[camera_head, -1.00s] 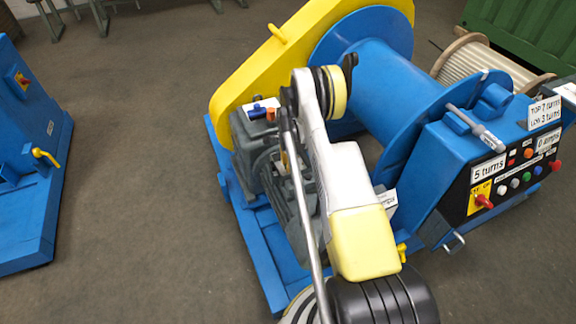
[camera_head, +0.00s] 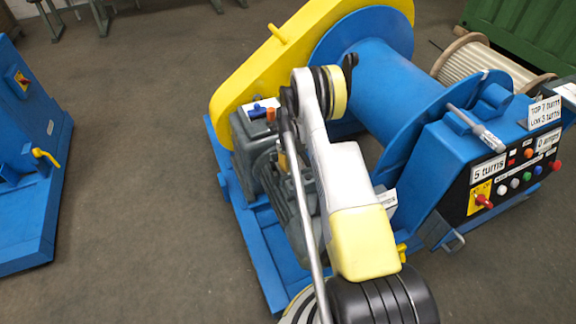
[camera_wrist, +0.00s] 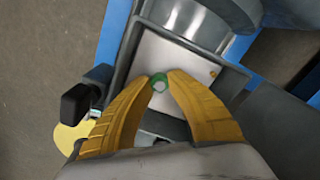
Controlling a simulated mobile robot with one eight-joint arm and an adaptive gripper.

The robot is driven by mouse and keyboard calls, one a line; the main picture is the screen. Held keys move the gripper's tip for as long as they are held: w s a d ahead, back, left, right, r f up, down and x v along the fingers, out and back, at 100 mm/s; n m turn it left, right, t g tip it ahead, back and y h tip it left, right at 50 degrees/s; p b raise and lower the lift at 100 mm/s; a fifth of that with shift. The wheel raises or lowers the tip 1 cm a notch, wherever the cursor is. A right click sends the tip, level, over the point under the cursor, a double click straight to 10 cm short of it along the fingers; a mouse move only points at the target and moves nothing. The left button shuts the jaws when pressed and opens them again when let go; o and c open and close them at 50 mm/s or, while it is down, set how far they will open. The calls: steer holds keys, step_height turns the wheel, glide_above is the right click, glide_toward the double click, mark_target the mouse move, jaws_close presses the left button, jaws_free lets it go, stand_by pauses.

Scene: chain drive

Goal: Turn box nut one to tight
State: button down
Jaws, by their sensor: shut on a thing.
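A small green nut (camera_wrist: 158,82) sits on the pale plate of a grey box (camera_wrist: 190,68) in the wrist view. My gripper (camera_wrist: 160,80) has its two yellow fingers shut on the nut, with a fingertip on each side. I cannot tell from the picture how tight the nut is. In the head view the nut is hidden behind my arm, and only a bit of yellow finger (camera_head: 282,160) shows beside the grey motor (camera_head: 300,205).
A black knob-like part (camera_wrist: 78,104) stands left of my fingers in the wrist view. The blue drum (camera_head: 385,85), yellow chain guard (camera_head: 245,75) and control panel (camera_head: 510,175) surround my arm in the head view. Open floor (camera_head: 140,140) lies to the left.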

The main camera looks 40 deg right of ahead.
steer(key=m, duration=0.5)
steer(key=shift+m, duration=0.3)
stand_by(0.4)
steer(key=c, duration=1.3)
jaws_free()
steer(key=shift+o, duration=0.2)
step_height(320, 180, up, 12)
